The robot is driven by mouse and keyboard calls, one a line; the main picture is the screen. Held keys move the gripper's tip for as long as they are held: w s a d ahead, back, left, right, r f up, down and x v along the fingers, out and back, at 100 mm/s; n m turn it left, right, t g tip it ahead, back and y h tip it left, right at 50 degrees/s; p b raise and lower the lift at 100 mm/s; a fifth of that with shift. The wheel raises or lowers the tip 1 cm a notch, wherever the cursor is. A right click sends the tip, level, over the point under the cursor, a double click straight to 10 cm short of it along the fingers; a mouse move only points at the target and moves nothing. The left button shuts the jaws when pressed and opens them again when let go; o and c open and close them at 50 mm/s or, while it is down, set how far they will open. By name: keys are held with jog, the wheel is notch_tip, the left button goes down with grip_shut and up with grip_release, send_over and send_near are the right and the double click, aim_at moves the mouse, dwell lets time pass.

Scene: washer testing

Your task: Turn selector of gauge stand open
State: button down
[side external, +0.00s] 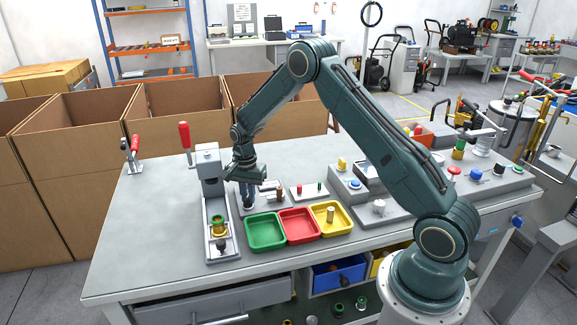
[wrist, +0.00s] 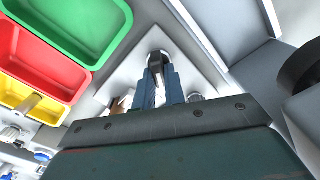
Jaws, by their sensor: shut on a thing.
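My gripper (side external: 249,205) reaches down over a small light grey plate, the gauge stand (side external: 273,206), just behind the green tray. In the wrist view its blue fingers (wrist: 158,68) are closed around a small dark and light grey piece, seemingly the selector (wrist: 156,58), above the stand's pale plate (wrist: 185,58). The fingers hide most of the piece, so I cannot tell which way it is turned. A brown part and a grey round part show beside the fingers, partly hidden by my gripper's body.
Green (side external: 265,246), red (side external: 299,238) and yellow (side external: 344,223) trays stand in front; a brass-coloured peg (side external: 331,214) is in the yellow one. A press with a red handle (side external: 185,136) stands close on the left. A small plate with red and green buttons (side external: 310,192) lies to the right.

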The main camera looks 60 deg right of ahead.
aim_at(247, 196)
jog(key=n, duration=0.6)
jog(key=shift+w+a, duration=0.1)
jog(key=shift+w, duration=0.05)
dwell(0.3)
jog(key=c, duration=1.5)
grip_release()
jog(key=shift+o, duration=0.2)
jog(key=shift+r, duration=0.1)
notch_tip(247, 196, up, 14)
